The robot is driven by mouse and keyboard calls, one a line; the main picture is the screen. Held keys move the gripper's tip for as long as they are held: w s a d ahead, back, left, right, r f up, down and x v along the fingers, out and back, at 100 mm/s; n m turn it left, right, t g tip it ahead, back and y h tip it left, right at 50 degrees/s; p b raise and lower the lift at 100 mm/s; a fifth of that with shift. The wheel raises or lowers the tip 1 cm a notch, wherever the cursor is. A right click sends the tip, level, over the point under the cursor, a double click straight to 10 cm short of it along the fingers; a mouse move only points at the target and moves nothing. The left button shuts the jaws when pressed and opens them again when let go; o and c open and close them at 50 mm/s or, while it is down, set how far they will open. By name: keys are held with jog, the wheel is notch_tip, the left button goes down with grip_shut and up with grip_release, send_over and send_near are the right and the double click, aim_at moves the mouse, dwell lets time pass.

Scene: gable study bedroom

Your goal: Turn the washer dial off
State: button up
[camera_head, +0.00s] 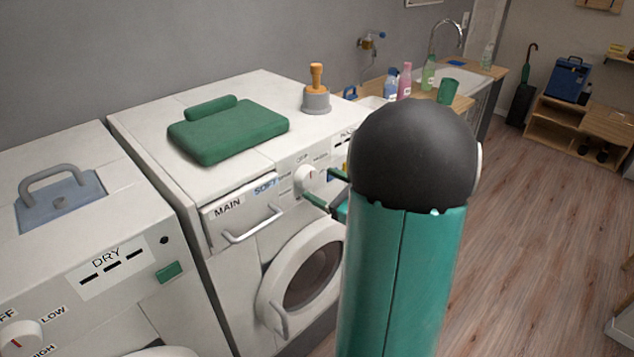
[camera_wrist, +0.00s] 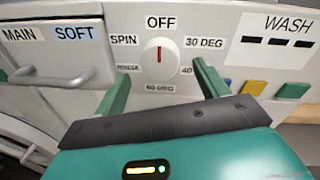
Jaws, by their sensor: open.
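The white round washer dial (camera_head: 304,179) is on the washer's (camera_head: 225,180) front panel. In the wrist view the dial (camera_wrist: 159,64) has a red line that stands upright, towards the OFF label (camera_wrist: 161,23). SPIN and RINSE are at its left, 30 DEG and 40 at its right, 60 DEG below. My gripper (camera_wrist: 161,71) is open, one green finger low on each side of the dial, with a gap to it on both sides. In the head view my gripper (camera_head: 325,188) is beside the dial, partly hidden by my arm.
The MAIN/SOFT drawer (camera_head: 243,213) with its bar handle is left of the dial. The round washer door (camera_head: 305,272) is below. Yellow and green buttons (camera_wrist: 292,90) sit right of it. A dryer (camera_head: 90,220) with its own dial (camera_head: 20,335) stands left.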

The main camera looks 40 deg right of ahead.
jog(key=s+d, duration=0.1)
jog(key=s, duration=0.9)
jog(key=shift+s+r, duration=0.15)
jog(key=shift+s, duration=0.1)
jog(key=w+a+n+g+y, duration=0.1)
jog(key=a+n+g+y, duration=0.45)
jog(key=a, duration=0.75)
jog(key=w+a+n+g+y, duration=0.1)
jog(key=a+n+g+y, duration=0.1)
jog(key=a+n+g, duration=0.65)
jog(key=s+a+r+n+t+h, duration=0.1)
jog(key=a+n+h, duration=0.3)
jog(key=n, duration=0.5)
jog(key=s+a+r+n+t+h, duration=0.1)
jog(key=s+a+r+n+h, duration=0.2)
jog(key=n, duration=0.6)
jog(key=a+h, duration=0.2)
jog(key=a, duration=0.1)
jog(key=shift+s+a+r, duration=0.2)
jog(key=shift+a+r, duration=0.2)
